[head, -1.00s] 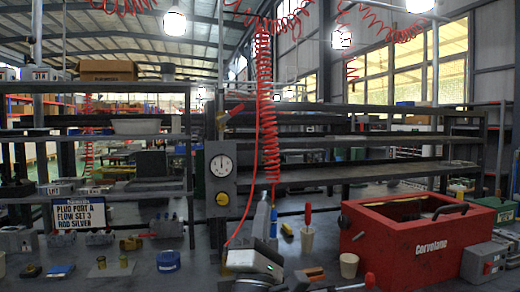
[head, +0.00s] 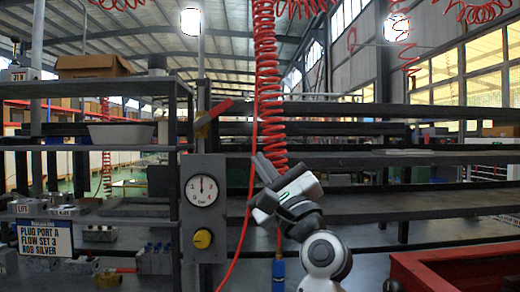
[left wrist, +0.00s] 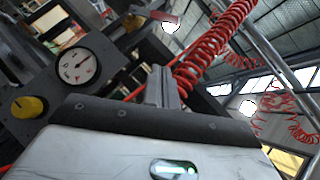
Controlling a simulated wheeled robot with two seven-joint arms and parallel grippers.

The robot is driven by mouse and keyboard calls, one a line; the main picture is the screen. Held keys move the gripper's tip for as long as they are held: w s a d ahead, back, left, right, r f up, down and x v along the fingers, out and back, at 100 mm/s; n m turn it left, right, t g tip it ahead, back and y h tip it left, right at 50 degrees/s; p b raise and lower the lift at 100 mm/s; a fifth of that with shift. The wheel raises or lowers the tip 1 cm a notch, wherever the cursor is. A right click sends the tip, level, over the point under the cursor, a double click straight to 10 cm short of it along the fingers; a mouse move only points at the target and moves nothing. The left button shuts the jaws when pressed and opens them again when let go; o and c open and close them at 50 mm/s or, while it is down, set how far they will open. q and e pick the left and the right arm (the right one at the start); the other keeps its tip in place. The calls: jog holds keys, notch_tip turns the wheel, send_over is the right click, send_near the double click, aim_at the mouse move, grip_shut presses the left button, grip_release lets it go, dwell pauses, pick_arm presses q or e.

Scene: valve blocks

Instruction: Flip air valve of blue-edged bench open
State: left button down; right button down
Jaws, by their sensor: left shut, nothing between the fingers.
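A red lever handle (head: 214,110) sits on top of a grey gauge panel (head: 205,165), slanting up to the right. In the left wrist view the red lever (left wrist: 163,17) shows at the top. The panel carries a round white dial (head: 201,190) and a yellow knob (head: 203,238). My left gripper (head: 264,166) is raised to the right of the panel, in front of the coiled red hose. Its fingers are shut and empty, and apart from the lever. In the left wrist view the fingers (left wrist: 160,86) point up, below the lever. No blue bench edge shows. My right gripper is out of view.
A coiled red hose (head: 270,90) hangs just behind my left gripper, with a thin red line running down. A sign (head: 46,238) and shelves (head: 95,215) stand at left. A red box (head: 455,268) is at lower right.

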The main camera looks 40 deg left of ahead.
aim_at(213, 114)
pick_arm(q)
jog(key=a+r+p, duration=0.4)
jog(key=a+r, duration=0.4)
jog(key=shift+w+a+r, duration=0.15)
jog(key=shift+w+a, duration=0.1)
jog(key=shift+w, duration=0.05)
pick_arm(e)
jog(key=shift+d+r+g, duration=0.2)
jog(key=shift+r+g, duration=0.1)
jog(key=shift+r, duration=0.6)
pick_arm(q)
jog(key=shift+g, duration=0.3)
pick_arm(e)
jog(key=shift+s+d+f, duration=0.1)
